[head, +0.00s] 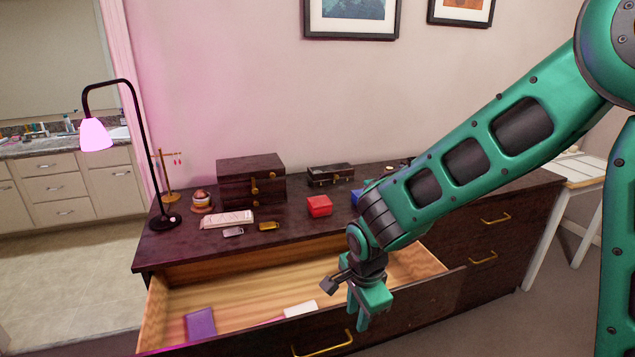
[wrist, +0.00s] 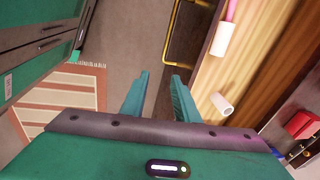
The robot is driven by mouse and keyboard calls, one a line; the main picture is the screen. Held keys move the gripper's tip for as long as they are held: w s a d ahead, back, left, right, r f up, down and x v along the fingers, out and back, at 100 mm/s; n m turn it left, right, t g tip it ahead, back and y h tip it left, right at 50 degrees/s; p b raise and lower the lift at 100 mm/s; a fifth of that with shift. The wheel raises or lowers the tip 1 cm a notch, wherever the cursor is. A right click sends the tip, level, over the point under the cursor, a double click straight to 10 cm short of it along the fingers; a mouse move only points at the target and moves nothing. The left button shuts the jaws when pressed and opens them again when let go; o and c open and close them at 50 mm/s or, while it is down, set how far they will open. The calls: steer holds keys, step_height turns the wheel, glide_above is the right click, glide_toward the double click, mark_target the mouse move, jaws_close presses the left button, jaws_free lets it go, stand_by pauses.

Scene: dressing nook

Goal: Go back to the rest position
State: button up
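My gripper (head: 364,308) hangs pointing down over the front edge of the open drawer (head: 390,297) of the dark wooden dresser (head: 520,210). In the wrist view my gripper (wrist: 160,82) shows two green fingers standing apart with nothing between them. The drawer's front panel and a brass handle (wrist: 172,50) show beyond the fingertips. My arm reaches across the right half of the head view and hides part of the dresser top.
The drawer holds a purple item (head: 200,324) and a white item (head: 300,309). On top stand a black lamp (head: 146,150), a dark wooden box (head: 251,181), a red box (head: 319,206) and small items. A white table (head: 578,170) stands right. Floor is clear at left.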

steer(key=s+d+r+n+g+h, duration=0.1)
steer(key=s+d+r, duration=0.25)
steer(key=d, duration=0.65)
steer(key=s+d+r+n+h, duration=0.15)
steer(key=d+r, duration=0.25)
steer(key=d, duration=0.6)
steer(key=s+d+r+n+y, duration=0.1)
steer(key=s+d+r+n, duration=0.1)
steer(key=s+d, duration=0.3)
steer(key=s+d+r+n+g+y, duration=0.1)
steer(key=s+d, duration=0.5)
steer(key=s, duration=0.6)
steer(key=shift+s+d+r+n+y, duration=0.15)
steer(key=shift+s+r+n+y, duration=0.2)
steer(key=shift+r+n, duration=0.5)
steer(key=shift+w+r, duration=0.15)
steer(key=shift+w, duration=0.45)
steer(key=shift+d, duration=0.1)
